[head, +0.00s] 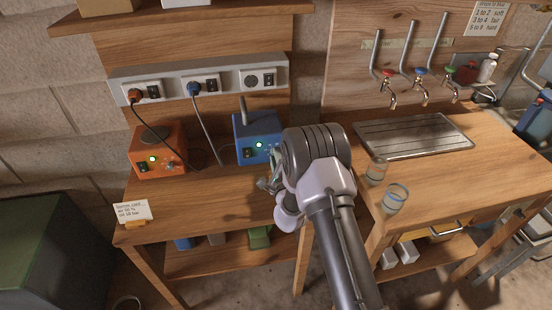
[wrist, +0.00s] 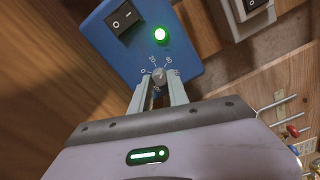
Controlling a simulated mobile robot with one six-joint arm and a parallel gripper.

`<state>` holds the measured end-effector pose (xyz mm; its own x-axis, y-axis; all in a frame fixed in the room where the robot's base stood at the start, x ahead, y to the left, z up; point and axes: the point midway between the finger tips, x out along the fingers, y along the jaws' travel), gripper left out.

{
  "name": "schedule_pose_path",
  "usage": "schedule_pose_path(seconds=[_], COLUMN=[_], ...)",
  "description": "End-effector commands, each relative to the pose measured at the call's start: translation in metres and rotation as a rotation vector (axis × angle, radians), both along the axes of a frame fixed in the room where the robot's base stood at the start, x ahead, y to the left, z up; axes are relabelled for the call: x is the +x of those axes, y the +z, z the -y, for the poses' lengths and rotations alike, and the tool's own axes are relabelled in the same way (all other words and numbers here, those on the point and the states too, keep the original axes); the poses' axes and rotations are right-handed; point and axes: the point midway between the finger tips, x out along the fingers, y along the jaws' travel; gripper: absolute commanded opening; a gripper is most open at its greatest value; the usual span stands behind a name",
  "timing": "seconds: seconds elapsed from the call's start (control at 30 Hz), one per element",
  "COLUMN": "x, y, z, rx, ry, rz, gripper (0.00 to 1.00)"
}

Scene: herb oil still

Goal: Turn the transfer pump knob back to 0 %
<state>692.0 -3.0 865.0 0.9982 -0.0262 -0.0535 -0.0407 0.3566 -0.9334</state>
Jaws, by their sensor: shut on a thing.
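The blue box (head: 254,124) stands at the back of the left wooden bench, with a lit green lamp. In the wrist view, the blue box (wrist: 130,62) shows a black rocker switch (wrist: 124,17), the green lamp (wrist: 160,34) and a small grey knob (wrist: 158,75) with a numbered white scale around it. My gripper (wrist: 160,82) has its two fingers on either side of the knob and is shut on it. The knob's exact setting is too small to read. In the head view the arm hides the knob and most of my gripper.
An orange box (head: 158,150) with a lit green lamp stands to the left. Cables hang from the wall socket strip (head: 200,80). A note card (head: 132,212) is at the bench's front left. Two glasses (head: 394,199) stand right of my arm, before a metal drain tray (head: 412,134).

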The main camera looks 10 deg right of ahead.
Motion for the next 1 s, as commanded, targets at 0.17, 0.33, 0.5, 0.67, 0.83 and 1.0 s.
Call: schedule_pose_path(seconds=[0.17,0.33,0.5,0.67,0.83,1.0], x=[-0.0006,-0.0006,-0.0005,-0.0004,-0.0004,-0.0004], y=[-0.0021,-0.0024,-0.0025,-0.0021,-0.0018,-0.0019], z=[-0.0003,-0.0005,-0.0005,-0.0005,-0.0005,-0.0007], rx=[-0.164,-0.325,-0.488,-0.636,-0.78,-0.901], ry=[0.0,0.001,0.001,0.0,-0.001,0.0], rz=[-0.002,-0.003,-0.003,-0.002,-0.001,-0.002], gripper=[0.0,0.0,0.0,0.0,0.0,0.0])
